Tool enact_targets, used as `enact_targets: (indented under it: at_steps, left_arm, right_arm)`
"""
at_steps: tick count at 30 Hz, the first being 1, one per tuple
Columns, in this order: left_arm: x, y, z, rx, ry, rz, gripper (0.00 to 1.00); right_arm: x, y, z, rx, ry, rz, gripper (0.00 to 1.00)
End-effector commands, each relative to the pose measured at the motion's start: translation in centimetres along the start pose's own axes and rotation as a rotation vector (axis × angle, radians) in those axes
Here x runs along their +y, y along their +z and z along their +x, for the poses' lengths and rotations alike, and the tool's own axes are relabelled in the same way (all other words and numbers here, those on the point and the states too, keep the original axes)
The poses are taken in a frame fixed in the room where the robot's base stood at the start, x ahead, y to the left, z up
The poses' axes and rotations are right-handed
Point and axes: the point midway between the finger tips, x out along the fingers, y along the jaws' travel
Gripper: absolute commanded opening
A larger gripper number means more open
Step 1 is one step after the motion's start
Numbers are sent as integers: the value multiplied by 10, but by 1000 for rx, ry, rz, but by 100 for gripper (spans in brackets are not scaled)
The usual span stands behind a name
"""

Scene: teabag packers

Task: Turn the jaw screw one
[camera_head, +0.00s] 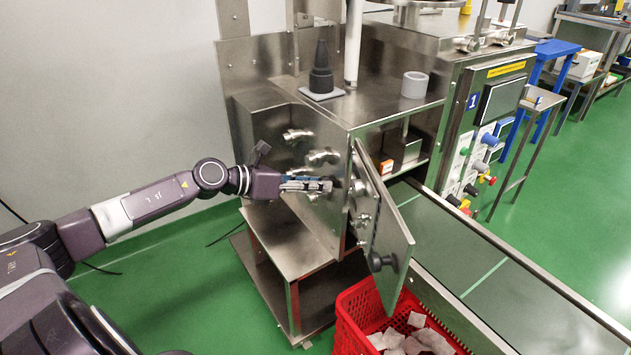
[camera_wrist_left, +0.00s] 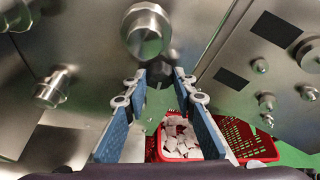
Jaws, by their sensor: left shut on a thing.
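My left gripper (camera_head: 329,186) reaches in from the left to the side panel of the steel machine. It is shut on a small dark knob (camera_wrist_left: 159,75), which shows between the fingertips in the left wrist view and seems to be the jaw screw; the fingers hide most of it. A larger round steel knob (camera_wrist_left: 146,32) sits just beyond the fingertips. Other steel knobs (camera_head: 298,135) stick out of the same panel, above the gripper in the head view. My right gripper is not in view.
A hinged steel door (camera_head: 392,232) with a black knob stands open right of my gripper. A red crate (camera_head: 350,325) of teabags is on the floor below it. A steel shelf (camera_head: 285,240) lies under the gripper. A black cone (camera_head: 321,68) stands on the machine top.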

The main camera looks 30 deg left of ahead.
Motion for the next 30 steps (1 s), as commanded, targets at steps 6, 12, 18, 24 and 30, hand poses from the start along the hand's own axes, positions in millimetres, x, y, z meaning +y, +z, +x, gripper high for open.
enact_targets:
  at_steps: [6,12,18,24,30]
  left_arm:
    - [0,-1,0,1,5,13,1]
    - [0,-1,0,2,5,12,1]
    - [0,-1,0,1,5,11,39]
    - [0,-1,0,1,5,11,43]
    - [0,-1,-2,1,6,10,43]
  right_arm:
    - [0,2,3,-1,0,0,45]
    - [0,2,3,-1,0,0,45]
    - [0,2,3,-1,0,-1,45]
    - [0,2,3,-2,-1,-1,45]
    - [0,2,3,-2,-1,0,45]
